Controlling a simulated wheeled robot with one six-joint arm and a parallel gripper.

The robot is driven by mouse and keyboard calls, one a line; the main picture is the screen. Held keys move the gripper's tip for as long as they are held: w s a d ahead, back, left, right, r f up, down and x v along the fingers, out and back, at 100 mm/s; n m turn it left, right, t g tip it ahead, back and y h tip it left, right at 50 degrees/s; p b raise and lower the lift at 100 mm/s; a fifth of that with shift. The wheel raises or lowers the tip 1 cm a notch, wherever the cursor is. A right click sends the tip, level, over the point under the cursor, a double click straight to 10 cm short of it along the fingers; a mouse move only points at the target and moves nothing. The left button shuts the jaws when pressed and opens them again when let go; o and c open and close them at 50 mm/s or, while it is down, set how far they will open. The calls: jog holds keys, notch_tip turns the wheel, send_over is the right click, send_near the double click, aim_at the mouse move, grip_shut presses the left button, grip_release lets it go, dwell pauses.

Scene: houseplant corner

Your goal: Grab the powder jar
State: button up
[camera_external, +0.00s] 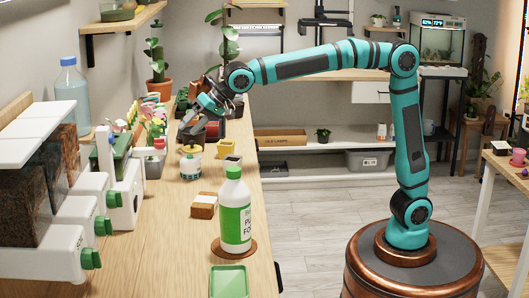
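A small white jar with a yellowish top and a coloured band (191,162) stands upright on the wooden counter (170,240). It looks most like the powder jar, but no label can be read at this size. My gripper (187,124) is at the end of the outstretched teal arm, tilted down to the left. It is above and behind the jar in the picture, apparently apart from it. The dark fingers are small and overlap dark pots behind, so I cannot tell whether they are open or hold anything.
A white and green bottle (236,212) stands on a round coaster nearer the camera. A small wooden box (204,205), a yellow cup (225,148) and a green tray (229,281) are nearby. White dispensers (120,185) and flowers (150,125) line the left side.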

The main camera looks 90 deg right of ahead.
jog(key=o, duration=0.6)
jog(key=shift+c, duration=0.2)
jog(key=n+g, duration=0.8)
jog(key=n, duration=0.6)
send_near(192, 145)
jog(key=shift+n, duration=0.3)
notch_tip(192, 145, down, 7)
jog(key=shift+w+d+r, duration=0.1)
jog(key=shift+w+f, duration=0.25)
jog(key=shift+f, duration=1.05)
jog(key=shift+w+f, duration=0.2)
jog(key=shift+f, duration=1.05)
